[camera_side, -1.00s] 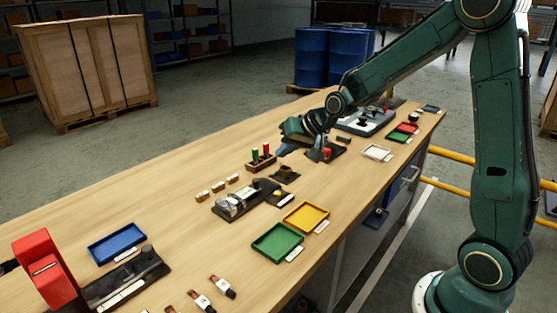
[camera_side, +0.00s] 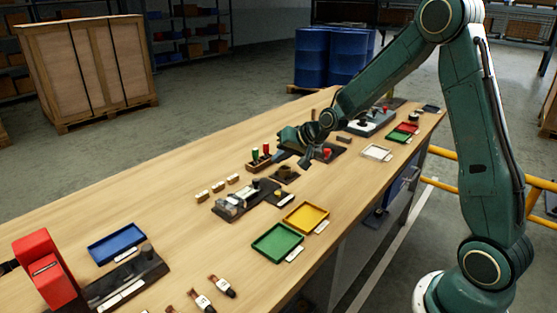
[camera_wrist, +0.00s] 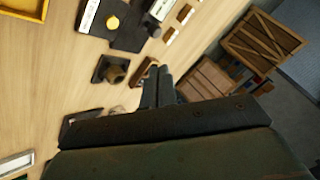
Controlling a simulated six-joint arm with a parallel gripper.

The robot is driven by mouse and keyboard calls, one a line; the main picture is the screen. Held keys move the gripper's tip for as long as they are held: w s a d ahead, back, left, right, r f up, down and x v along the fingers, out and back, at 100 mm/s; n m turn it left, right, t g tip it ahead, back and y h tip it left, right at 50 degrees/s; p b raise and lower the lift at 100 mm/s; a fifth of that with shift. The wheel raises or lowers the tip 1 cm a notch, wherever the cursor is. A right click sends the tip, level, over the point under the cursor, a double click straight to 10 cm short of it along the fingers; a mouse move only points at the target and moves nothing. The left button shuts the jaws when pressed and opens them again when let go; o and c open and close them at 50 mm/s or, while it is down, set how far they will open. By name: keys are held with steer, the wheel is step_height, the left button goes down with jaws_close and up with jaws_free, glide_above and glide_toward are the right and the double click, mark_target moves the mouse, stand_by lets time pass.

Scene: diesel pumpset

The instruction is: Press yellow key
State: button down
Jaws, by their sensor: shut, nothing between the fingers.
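The yellow key (camera_wrist: 112,22) shows as a small round yellow button on a dark plate (camera_wrist: 130,35) at the top of the wrist view. In the side view the dark plate (camera_side: 276,200) with the key lies beside a black fixture; the key is very small there. My gripper (camera_side: 304,163) is shut and empty above the table, farther back than the key and apart from it. In the wrist view its fingertips (camera_wrist: 157,72) point up the picture, below and right of the key.
A dark block with a round socket (camera_side: 285,173) stands between my gripper and the key. A rack with green and red handles (camera_side: 260,158) is just left of my gripper. Yellow (camera_side: 306,217) and green (camera_side: 277,243) trays lie nearer the front edge.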

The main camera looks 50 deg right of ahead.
steer(key=shift+f, duration=4.4)
steer(key=shift+f, duration=0.8)
steer(key=shift+r, duration=0.8)
steer(key=shift+r, duration=0.15)
steer(key=shift+r, duration=2.4)
